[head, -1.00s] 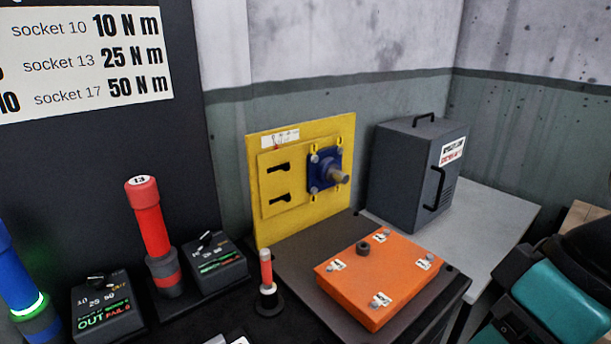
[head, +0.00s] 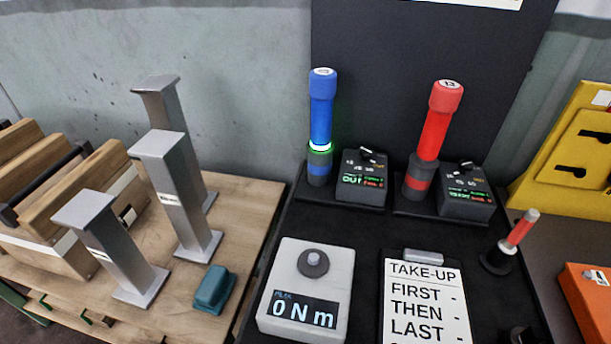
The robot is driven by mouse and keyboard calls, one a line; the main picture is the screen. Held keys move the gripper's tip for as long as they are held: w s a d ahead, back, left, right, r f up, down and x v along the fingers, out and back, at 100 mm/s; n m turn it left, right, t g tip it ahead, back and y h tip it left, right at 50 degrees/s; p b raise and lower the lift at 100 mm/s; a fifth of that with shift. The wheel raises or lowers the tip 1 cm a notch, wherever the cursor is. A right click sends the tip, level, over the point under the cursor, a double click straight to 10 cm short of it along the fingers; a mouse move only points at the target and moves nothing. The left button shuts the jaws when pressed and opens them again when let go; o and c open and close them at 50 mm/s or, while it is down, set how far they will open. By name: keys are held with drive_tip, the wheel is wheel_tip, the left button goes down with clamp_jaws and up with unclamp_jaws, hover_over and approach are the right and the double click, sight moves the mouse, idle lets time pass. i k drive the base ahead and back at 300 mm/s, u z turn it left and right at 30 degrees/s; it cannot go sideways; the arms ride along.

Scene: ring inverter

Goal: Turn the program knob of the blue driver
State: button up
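The blue driver (head: 321,115) stands upright in its holder on the dark bench, with a lit green ring near its lower part. Just right of it is its dark program box (head: 362,182), with a small display reading OUT in green. The program knob (head: 366,153) sits on the box's upper face, with a pale pointer mark; its exact setting is too small to read. My gripper is not in view.
A red driver (head: 435,125) and its box (head: 466,192) stand to the right. In front are a torque tester (head: 306,290) reading 0 N m and a TAKE-UP clipboard (head: 425,300). Grey metal stands (head: 172,190) and a teal block (head: 213,289) are on the wooden table at left.

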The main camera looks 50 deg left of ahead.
sight(365, 153)
drive_tip(key=z, duration=0.05)
drive_tip(key=k, duration=1.15)
drive_tip(key=u, duration=1.3)
drive_tip(key=i, duration=1)
